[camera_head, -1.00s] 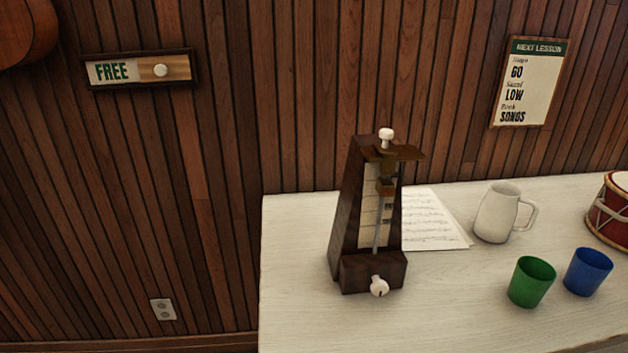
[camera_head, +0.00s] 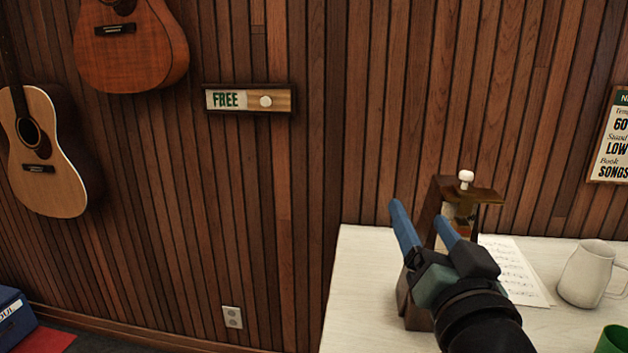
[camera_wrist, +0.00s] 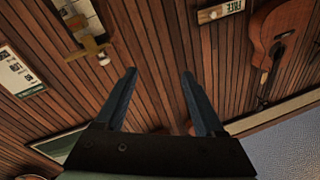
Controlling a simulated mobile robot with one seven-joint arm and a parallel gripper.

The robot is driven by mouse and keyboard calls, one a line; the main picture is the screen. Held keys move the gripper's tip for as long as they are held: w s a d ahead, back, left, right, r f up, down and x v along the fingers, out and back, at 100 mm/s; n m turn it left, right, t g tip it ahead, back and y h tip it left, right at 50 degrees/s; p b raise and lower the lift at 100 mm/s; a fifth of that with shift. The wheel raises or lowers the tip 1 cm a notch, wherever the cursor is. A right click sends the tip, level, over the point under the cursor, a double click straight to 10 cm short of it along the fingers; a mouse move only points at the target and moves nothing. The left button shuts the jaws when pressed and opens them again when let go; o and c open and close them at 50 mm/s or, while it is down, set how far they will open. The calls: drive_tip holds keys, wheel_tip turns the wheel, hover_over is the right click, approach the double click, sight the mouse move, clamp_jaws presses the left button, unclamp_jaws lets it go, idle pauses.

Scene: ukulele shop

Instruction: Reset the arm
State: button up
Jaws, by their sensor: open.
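My gripper (camera_head: 425,229) is in front of the metronome in the head view, with its two blue fingers apart and nothing between them. In the wrist view my gripper (camera_wrist: 163,88) is also open and empty, facing the wood-panelled wall. I cannot tell how far the gripper is from the metronome.
On the table (camera_head: 360,290) are music sheets (camera_head: 515,270), a white mug (camera_head: 587,275) and a green cup (camera_head: 612,340). A FREE slider sign (camera_head: 248,99), a lesson board (camera_head: 610,145) and guitars (camera_head: 50,160) hang on the wall. The space left of the table is mostly clear.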

drive_tip(key=s+a+r+n+t+y, duration=0.1)
drive_tip(key=s+a+r+n+t, duration=0.15)
drive_tip(key=s+a+r, duration=0.45)
drive_tip(key=s+a+r+n+t, duration=0.1)
drive_tip(key=s+a+r+t, duration=0.25)
drive_tip(key=r, duration=0.55)
drive_tip(key=s+a+r+n+t+y, duration=0.1)
drive_tip(key=s+a+r+n+t, duration=0.2)
drive_tip(key=a+r, duration=0.45)
wheel_tip(320, 180, up, 16)
drive_tip(key=d+m+p, duration=0.1)
drive_tip(key=p, duration=1.7)
drive_tip(key=shift+d+r+g+h, duration=0.2)
drive_tip(key=shift+d+g+h, duration=0.05)
drive_tip(key=shift+g+h, duration=0.05)
